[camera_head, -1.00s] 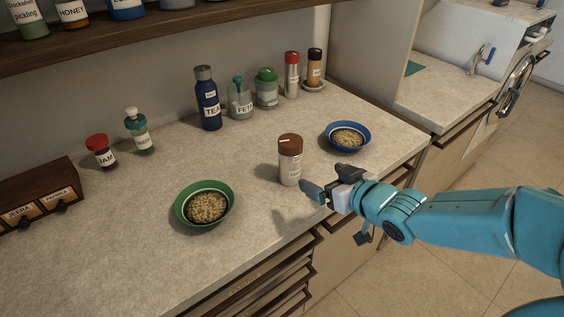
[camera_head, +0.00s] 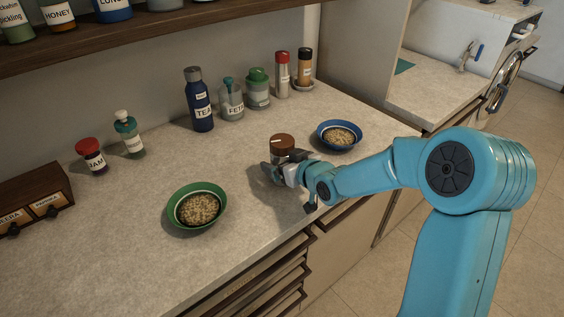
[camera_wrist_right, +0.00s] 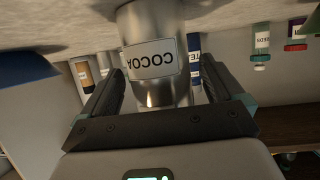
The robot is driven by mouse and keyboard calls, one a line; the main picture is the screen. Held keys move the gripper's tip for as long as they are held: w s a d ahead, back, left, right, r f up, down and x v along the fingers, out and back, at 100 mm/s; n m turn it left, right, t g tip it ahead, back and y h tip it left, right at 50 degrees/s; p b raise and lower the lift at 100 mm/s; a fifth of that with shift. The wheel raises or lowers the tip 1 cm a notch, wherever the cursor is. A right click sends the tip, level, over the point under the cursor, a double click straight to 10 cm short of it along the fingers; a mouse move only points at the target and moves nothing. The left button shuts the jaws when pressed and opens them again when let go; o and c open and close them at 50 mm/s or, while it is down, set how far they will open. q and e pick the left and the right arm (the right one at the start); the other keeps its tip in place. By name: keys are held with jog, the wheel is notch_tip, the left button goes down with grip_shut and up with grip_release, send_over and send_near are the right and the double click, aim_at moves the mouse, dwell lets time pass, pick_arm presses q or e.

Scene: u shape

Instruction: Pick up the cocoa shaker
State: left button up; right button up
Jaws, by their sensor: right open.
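The cocoa shaker (camera_head: 283,143) stands upright on the counter, with a brown lid and a metallic body. In the head view its lower part is hidden behind my right gripper (camera_head: 277,172). In the right wrist view, which is upside down, the shaker (camera_wrist_right: 148,58) shows its COCOA label between the two fingers. My right gripper (camera_wrist_right: 165,95) is open, with one finger on each side of the shaker. I cannot tell if either finger touches it. My left gripper is not in view.
A green bowl (camera_head: 172,213) stands left of the shaker and a blue bowl (camera_head: 322,130) right of it. Behind are a blue TEA bottle (camera_head: 198,112), a FETA jar (camera_head: 231,112) and red-topped and black-topped shakers. A shelf (camera_head: 130,38) runs above the counter.

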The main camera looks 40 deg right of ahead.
jog(key=shift+w+f, duration=0.2)
jog(key=shift+w, duration=0.25)
jog(key=c, duration=1.1)
jog(key=shift+c, duration=0.6)
jog(key=shift+r, duration=0.2)
